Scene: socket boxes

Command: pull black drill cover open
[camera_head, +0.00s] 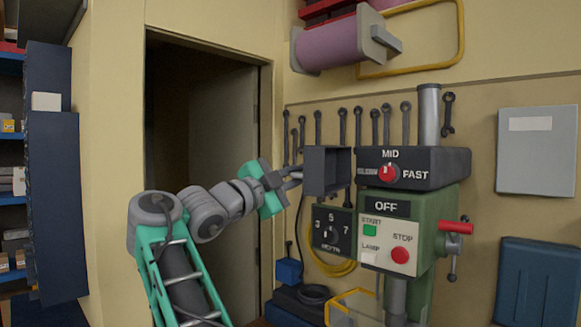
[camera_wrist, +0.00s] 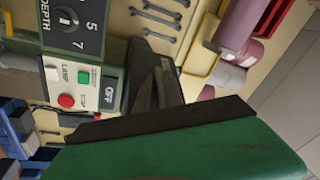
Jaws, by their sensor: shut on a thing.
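The black drill cover (camera_head: 327,171) is a dark, box-shaped piece at the left of the drill's top, in the middle of the head view. Its hollow-looking side shows, and it stands out to the left of the black speed panel (camera_head: 425,166). My gripper (camera_head: 292,176) reaches it from the left and is shut on its left edge; the exact contact is small and hard to see. In the wrist view the dark fingers (camera_wrist: 157,88) overlap a dark surface, and cover and fingers are hard to tell apart.
The green drill body (camera_head: 448,210) has an OFF label, buttons and a red-tipped handle (camera_head: 456,227). A dial box (camera_head: 331,232) sits below the cover. Wrenches (camera_head: 343,126) hang on the wall behind. A dark doorway (camera_head: 195,120) lies behind my arm.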

